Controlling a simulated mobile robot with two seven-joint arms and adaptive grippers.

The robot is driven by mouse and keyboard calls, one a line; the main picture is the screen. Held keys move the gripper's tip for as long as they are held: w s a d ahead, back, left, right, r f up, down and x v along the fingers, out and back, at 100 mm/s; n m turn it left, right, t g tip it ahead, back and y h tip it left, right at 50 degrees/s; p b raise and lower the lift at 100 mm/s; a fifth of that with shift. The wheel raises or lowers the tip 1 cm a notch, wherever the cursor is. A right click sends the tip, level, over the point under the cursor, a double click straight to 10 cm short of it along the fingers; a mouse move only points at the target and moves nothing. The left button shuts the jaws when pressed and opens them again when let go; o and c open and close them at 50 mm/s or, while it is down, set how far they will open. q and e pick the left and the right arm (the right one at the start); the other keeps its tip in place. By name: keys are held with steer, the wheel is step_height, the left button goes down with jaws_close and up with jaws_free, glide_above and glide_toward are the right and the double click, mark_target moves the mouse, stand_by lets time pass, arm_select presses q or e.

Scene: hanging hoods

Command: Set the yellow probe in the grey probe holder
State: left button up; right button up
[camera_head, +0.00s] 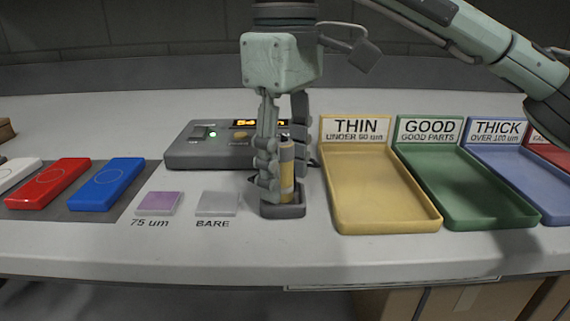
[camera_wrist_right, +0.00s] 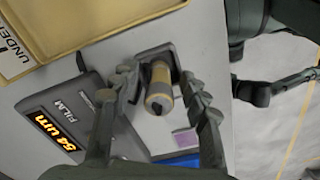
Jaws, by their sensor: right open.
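The yellow probe (camera_head: 287,178) stands upright with its lower end in the small dark grey probe holder (camera_head: 283,211) on the bench. In the right wrist view the probe (camera_wrist_right: 159,86) shows its dark end towards the camera, with the holder (camera_wrist_right: 153,54) behind it. My right gripper (camera_head: 278,170) is open, with its fingers on either side of the probe. In the right wrist view the fingers of the gripper (camera_wrist_right: 160,88) flank the probe, and I cannot tell if either one touches it.
A grey film gauge (camera_head: 205,153) with a lit display stands just behind left. The yellow THIN tray (camera_head: 388,225) is close on the right, then the green GOOD tray (camera_head: 490,220). A purple tile (camera_head: 159,202) and a bare tile (camera_head: 217,203) lie left of the holder.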

step_height(320, 180, up, 12)
stand_by(0.6)
